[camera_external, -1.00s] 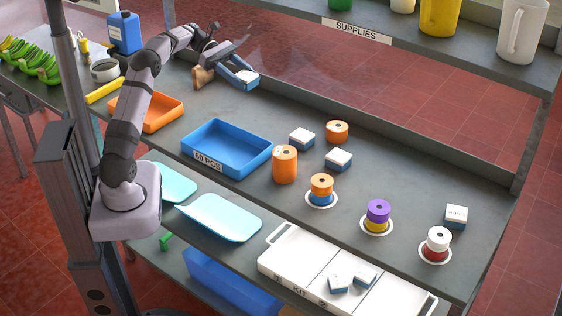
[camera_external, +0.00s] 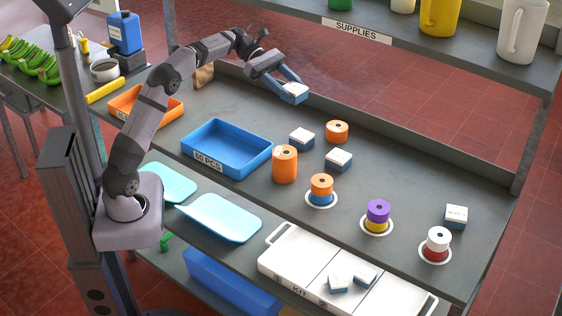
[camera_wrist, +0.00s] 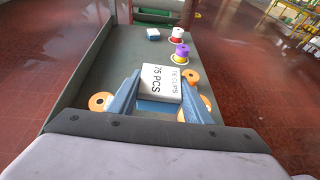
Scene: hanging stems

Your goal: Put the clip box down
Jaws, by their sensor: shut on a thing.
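My gripper (camera_external: 281,82) is shut on a white-and-blue clip box (camera_external: 294,93) and holds it above the back part of the bench (camera_external: 345,205). In the wrist view the clip box (camera_wrist: 160,83) sits between the two blue fingers, its white label reading "75 PCS" and "TE CLIPS". Another box (camera_external: 456,216) stands at the right end.
A blue tray (camera_external: 263,158) and an orange tray (camera_external: 178,112) stand left. Orange spools (camera_external: 285,164) (camera_external: 337,131) and stacked spools on white discs (camera_external: 321,189) (camera_external: 378,215) (camera_external: 436,244) stand to the right. A white kit tray (camera_external: 283,262) with two boxes lies in front. The back ledge is close.

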